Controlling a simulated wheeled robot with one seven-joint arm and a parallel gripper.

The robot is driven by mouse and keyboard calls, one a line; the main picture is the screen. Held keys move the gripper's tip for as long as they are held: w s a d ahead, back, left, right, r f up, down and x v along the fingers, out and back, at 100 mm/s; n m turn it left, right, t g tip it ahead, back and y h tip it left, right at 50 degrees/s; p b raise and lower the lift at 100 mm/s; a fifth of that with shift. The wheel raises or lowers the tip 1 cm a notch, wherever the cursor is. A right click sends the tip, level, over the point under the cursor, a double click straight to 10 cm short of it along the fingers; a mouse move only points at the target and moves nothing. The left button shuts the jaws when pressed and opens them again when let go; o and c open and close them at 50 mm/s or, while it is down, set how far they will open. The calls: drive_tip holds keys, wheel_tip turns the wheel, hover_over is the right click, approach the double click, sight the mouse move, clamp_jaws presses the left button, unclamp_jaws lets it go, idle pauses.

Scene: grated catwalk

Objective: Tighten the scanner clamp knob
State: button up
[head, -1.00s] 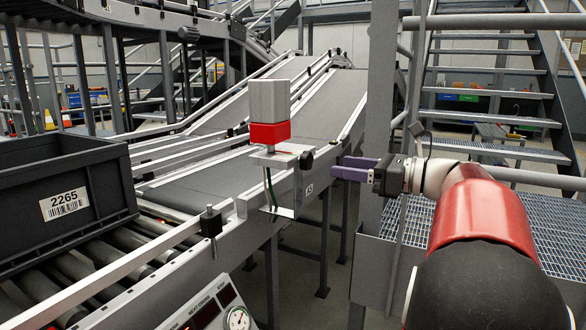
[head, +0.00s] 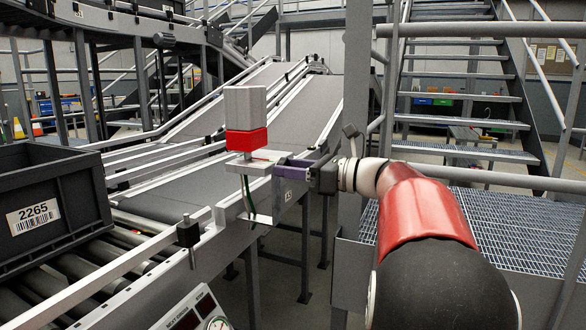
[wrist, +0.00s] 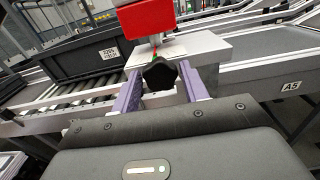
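The scanner (head: 244,106), a grey box with a red lower band, stands on a pale clamp bracket (head: 262,157) at the conveyor's side rail. In the wrist view the black lobed clamp knob (wrist: 159,74) faces me under the red part of the scanner (wrist: 146,18). My gripper (wrist: 158,80) is open, with one purple finger on each side of the knob and a narrow gap visible beside it. In the head view my gripper (head: 285,170) reaches the bracket from the right, and its fingers hide the knob.
A dark tote (head: 55,200) labelled 2265 sits on rollers at the left. A small black-topped post (head: 188,232) stands on the rail nearer me. A grey upright post (head: 352,120) and a railing stand close to my arm, with stairs (head: 460,90) behind.

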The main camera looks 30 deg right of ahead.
drive_tip(key=c, duration=0.6)
drive_tip(key=shift+n, duration=0.4)
drive_tip(key=n+b, duration=0.4)
drive_tip(key=n, duration=0.3)
drive_tip(key=n+b, duration=0.5)
drive_tip(key=n, duration=0.3)
drive_tip(key=n+b, duration=0.5)
drive_tip(key=n, duration=0.3)
drive_tip(key=shift+f, duration=0.35)
drive_tip(key=o, duration=1)
drive_tip(key=shift+r, duration=0.15)
drive_tip(key=shift+c, duration=0.2)
